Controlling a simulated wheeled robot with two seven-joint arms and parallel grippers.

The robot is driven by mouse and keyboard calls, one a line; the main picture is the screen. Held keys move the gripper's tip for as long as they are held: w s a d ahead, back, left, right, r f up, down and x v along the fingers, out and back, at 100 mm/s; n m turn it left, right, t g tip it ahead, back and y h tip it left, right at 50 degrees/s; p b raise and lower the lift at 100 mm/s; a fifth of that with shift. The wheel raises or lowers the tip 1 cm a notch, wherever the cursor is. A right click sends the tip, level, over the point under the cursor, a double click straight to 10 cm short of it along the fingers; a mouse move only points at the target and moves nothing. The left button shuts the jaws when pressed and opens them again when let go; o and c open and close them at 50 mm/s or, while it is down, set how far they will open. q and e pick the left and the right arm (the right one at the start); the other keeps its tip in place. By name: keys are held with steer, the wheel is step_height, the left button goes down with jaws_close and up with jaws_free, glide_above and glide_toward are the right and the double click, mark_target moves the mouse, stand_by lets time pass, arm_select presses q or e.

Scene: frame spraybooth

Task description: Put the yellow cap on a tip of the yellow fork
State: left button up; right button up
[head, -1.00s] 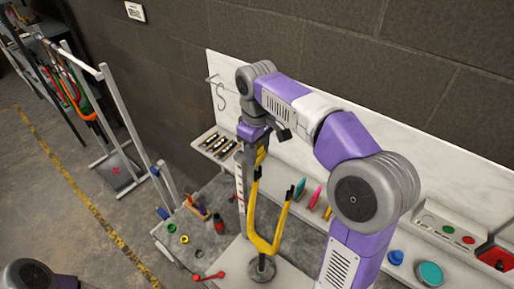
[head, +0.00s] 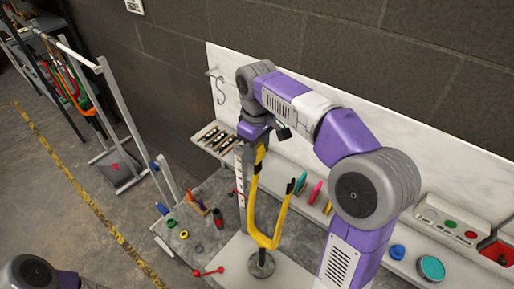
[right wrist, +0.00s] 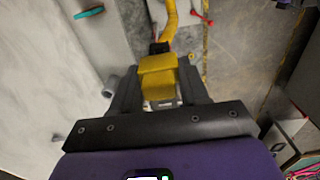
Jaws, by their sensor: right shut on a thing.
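The yellow fork (head: 262,238) stands upright as a U on a round dark base. Its right tip (head: 291,187) is dark and bare. My right gripper (head: 258,145) is above the left prong and shut on the yellow cap (head: 261,154). In the right wrist view the yellow cap (right wrist: 158,78) sits between the fingers. The fork (right wrist: 169,20) lies just beyond it, with its dark tip (right wrist: 160,47) at the cap's edge. I cannot tell whether the tip is inside the cap. My left gripper is not in view.
A white perforated post (head: 240,180) stands close left of the fork. A red tool (head: 207,271), a dark red bottle (head: 218,218) and small rings lie on the grey bench. A ledge with colored items (head: 316,192) runs behind. A rack stands left on the floor.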

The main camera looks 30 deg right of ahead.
steer(key=shift+f+b, duration=1.2)
steer(key=shift+f, duration=0.85)
stand_by(0.5)
steer(key=o, duration=1.1)
steer(key=shift+r, duration=0.1)
step_height(320, 180, up, 8)
steer(key=shift+f+p, duration=0.25)
steer(key=shift+p, duration=0.4)
